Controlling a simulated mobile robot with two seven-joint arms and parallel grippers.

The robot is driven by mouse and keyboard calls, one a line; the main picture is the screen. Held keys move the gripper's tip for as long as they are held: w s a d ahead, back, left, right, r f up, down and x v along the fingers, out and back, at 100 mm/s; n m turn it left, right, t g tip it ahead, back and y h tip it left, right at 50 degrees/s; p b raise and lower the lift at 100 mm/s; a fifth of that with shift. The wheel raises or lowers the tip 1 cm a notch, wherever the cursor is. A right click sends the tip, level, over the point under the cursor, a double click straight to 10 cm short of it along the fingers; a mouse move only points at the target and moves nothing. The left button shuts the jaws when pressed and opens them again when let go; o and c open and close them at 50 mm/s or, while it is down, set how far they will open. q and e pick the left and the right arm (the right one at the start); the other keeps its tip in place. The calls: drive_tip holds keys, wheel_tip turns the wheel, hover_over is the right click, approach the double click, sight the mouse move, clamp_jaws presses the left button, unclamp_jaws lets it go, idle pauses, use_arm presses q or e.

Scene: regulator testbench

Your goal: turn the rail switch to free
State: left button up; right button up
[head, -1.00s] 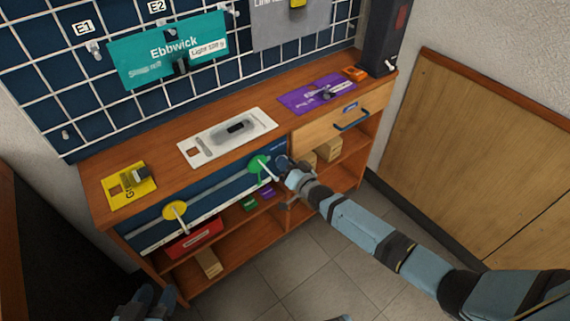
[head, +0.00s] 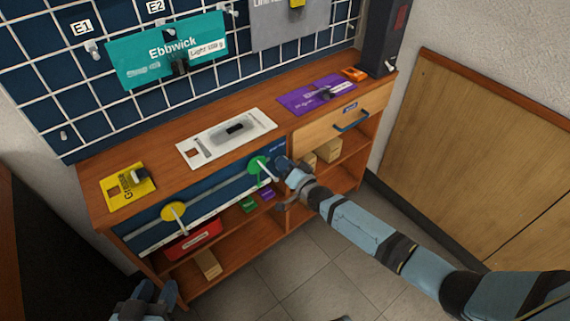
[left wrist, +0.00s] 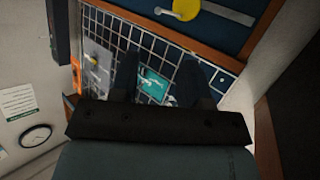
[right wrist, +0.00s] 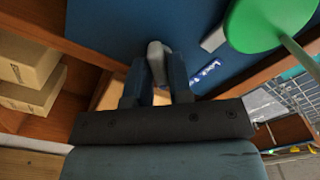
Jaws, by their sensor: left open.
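A dark blue panel (head: 222,188) on the cabinet front carries a rail with a yellow disc (head: 174,211) and a green disc (head: 258,166). The rail switch, a light grey lever (right wrist: 156,60), is at the panel's right end, beside a small label (right wrist: 205,74); the label is too blurred to read. My right gripper (head: 284,167) is at the switch, with its fingers (right wrist: 158,85) on both sides of the lever and apparently touching it. In the head view the gripper hides the switch. My left gripper (head: 153,296) is open and empty, low at the left, away from the cabinet.
A drawer with a blue handle (head: 351,121) is right of the panel. Below are shelves with a red box (head: 194,240) and wooden blocks (head: 328,151). A white plate (head: 214,148), yellow plate (head: 118,195) and purple plate (head: 305,98) lie on top. The floor in front is clear.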

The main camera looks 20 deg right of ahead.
drive_tip(key=shift+o, duration=1.3)
use_arm(q)
drive_tip(key=shift+s+a+f+g+y+p, duration=0.25)
drive_tip(key=shift+s+a+f+g+p, duration=0.15)
drive_tip(key=shift+f+p, duration=0.3)
drive_tip(key=shift+s+a+f+g+y+p, duration=0.25)
drive_tip(key=shift+a+f+g+p, duration=0.2)
drive_tip(key=shift+p, duration=0.35)
use_arm(e)
drive_tip(key=v, duration=1.4)
drive_tip(key=shift+w, duration=0.1)
